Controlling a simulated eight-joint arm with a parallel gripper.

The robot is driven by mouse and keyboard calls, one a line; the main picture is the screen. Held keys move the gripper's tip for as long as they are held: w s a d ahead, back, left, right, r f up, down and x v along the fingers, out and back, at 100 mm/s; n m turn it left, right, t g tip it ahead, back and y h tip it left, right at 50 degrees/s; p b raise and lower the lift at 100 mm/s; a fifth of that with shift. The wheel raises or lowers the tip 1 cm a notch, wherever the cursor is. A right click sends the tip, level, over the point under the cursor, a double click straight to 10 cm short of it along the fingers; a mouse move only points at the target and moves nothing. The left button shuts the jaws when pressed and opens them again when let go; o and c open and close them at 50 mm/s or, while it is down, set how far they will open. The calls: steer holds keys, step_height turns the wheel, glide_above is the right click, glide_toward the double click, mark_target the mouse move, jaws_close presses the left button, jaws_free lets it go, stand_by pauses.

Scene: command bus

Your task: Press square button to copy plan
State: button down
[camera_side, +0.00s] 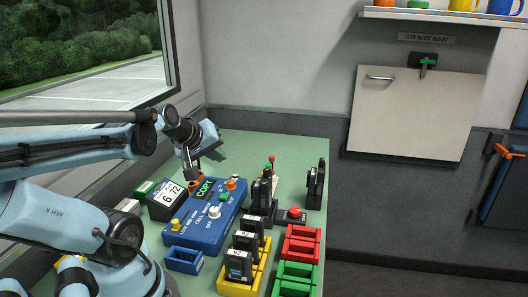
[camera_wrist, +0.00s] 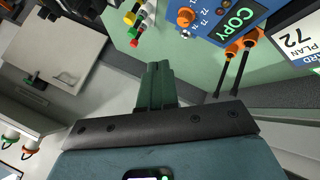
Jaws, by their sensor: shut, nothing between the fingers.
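A blue control box (camera_side: 205,232) stands on the green bench, with a lit green COPY display (camera_side: 204,189). Its top carries an orange knob (camera_side: 231,184), a small green control (camera_side: 224,197) and a white knob (camera_side: 214,212). I cannot pick out a square button for sure. In the wrist view the box (camera_wrist: 262,8) is at the top right, with its COPY display (camera_wrist: 238,20). My gripper (camera_wrist: 157,66) is shut and empty, its dark green fingers apart from the box in that view. In the side view it is behind the box.
A card unit (camera_side: 168,194) showing 72 stands left of the box. Black modules (camera_side: 240,265) sit in a yellow holder. Red (camera_side: 302,244) and green (camera_side: 296,279) trays lie at the front right. A red button (camera_side: 295,212) is right of the box. The bench's back is clear.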

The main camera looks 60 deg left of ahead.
mark_target(221, 197)
steer(key=shift+f, duration=0.15)
steer(key=shift+f, duration=4.2)
steer(key=shift+f, duration=0.1)
steer(key=shift+f, duration=0.35)
steer(key=shift+f, duration=0.35)
steer(key=shift+r, duration=0.75)
steer(key=shift+r, duration=0.1)
